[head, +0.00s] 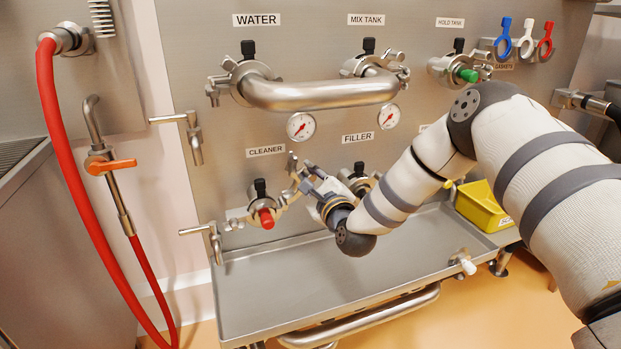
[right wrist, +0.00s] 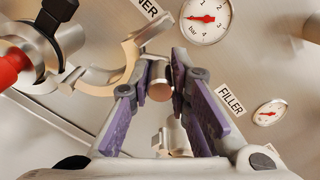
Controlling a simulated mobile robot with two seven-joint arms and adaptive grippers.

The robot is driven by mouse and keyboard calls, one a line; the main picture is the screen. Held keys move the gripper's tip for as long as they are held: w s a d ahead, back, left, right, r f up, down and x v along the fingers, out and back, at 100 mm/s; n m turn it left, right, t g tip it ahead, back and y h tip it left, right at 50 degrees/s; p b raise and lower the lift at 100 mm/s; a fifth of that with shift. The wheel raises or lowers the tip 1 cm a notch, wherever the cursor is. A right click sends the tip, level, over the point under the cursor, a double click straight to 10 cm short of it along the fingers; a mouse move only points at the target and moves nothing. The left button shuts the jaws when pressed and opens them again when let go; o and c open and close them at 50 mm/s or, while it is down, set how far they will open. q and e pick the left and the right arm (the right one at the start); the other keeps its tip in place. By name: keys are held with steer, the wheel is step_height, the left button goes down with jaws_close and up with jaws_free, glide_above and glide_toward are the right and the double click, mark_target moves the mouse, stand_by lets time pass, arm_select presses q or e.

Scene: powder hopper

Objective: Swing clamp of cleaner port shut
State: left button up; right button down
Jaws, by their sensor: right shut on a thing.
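The cleaner port is at the lower left of the panel, below its CLEANER label (head: 265,151), with a red plug (head: 266,217) in it. The red plug also shows at the left edge of the right wrist view (right wrist: 10,65). The port's clamp (right wrist: 128,68) stands open, with one curved half swung out to the right of the plug. My right gripper (head: 306,184) is right of the port. In the right wrist view its purple-padded fingers (right wrist: 158,88) are shut on the metal end of that clamp half. My left gripper is not in view.
The filler port (head: 358,180) is close behind and right of my right gripper. A steel pipe (head: 320,95) and gauges (head: 301,126) are above. A steel tray (head: 330,270) lies below, with a yellow bin (head: 482,206) at right. A red hose (head: 66,150) hangs at left.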

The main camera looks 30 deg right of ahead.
mark_target(293, 167)
steer(key=shift+w+r, duration=0.15)
steer(key=shift+r, duration=0.25)
steer(key=shift+w+a+r, duration=0.15)
steer(key=shift+a+r, duration=0.05)
steer(key=shift+a, duration=0.35)
steer(key=shift+w+a+r, duration=0.1)
steer(key=shift+a+r, duration=0.1)
steer(key=shift+a, duration=0.3)
steer(key=shift+w+a+r, duration=0.15)
steer(key=shift+a+r, duration=0.05)
steer(key=shift+a, duration=0.35)
steer(key=a, duration=0.4)
steer(key=shift+w+f, duration=0.1)
steer(key=shift+w, duration=0.3)
